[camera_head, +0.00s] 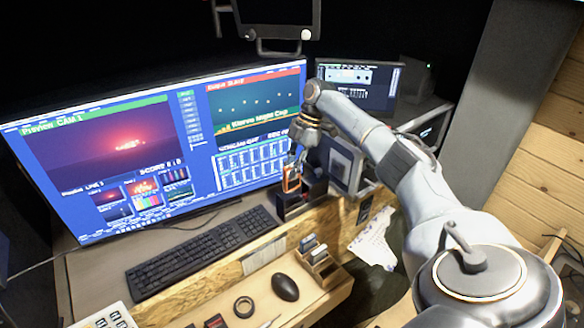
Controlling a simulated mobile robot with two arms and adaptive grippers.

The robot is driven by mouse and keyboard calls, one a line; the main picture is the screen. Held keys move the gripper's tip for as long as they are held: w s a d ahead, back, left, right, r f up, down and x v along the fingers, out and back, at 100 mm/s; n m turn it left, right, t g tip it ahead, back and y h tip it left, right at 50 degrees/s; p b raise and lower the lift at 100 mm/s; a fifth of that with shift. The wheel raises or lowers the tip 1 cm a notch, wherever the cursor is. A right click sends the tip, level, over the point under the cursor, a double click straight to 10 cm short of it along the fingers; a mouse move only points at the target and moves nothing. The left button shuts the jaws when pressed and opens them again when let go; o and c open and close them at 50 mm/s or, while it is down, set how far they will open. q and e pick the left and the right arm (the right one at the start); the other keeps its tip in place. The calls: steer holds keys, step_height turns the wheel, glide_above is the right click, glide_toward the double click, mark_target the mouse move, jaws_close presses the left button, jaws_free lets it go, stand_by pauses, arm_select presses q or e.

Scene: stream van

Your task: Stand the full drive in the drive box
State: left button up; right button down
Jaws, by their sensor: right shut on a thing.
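My right gripper (294,164) points down and is shut on a drive with an orange edge (292,181). The drive is held upright, just above or in front of a black dock-like block (284,212) beside the large monitor; I cannot tell whether they touch. A small wooden box (333,279) with slots, seemingly the drive box, stands on the lower wooden desk edge, below and right of the gripper. A few grey drives (316,252) stand in it. My left gripper is not in view.
A large monitor (100,150) fills the left behind a black keyboard (200,252). A small screen (360,82) stands behind my right arm.

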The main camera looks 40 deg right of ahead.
mark_target(289, 190)
steer(key=shift+f+b, duration=0.4)
steer(key=shift+f, duration=0.6)
step_height(289, 190, down, 2)
steer(key=shift+f+b, duration=0.1)
steer(key=shift+b, duration=0.85)
steer(key=shift+f, duration=0.3)
arm_select(q)
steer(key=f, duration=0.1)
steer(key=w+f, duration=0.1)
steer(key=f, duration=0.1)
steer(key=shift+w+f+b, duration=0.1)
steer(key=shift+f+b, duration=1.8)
steer(key=shift+b, duration=0.2)
arm_select(e)
steer(key=shift+f, duration=2.9)
steer(key=c, duration=1.3)
jaws_free()
steer(key=shift+r, duration=0.1)
steer(key=shift+o, duration=0.2)
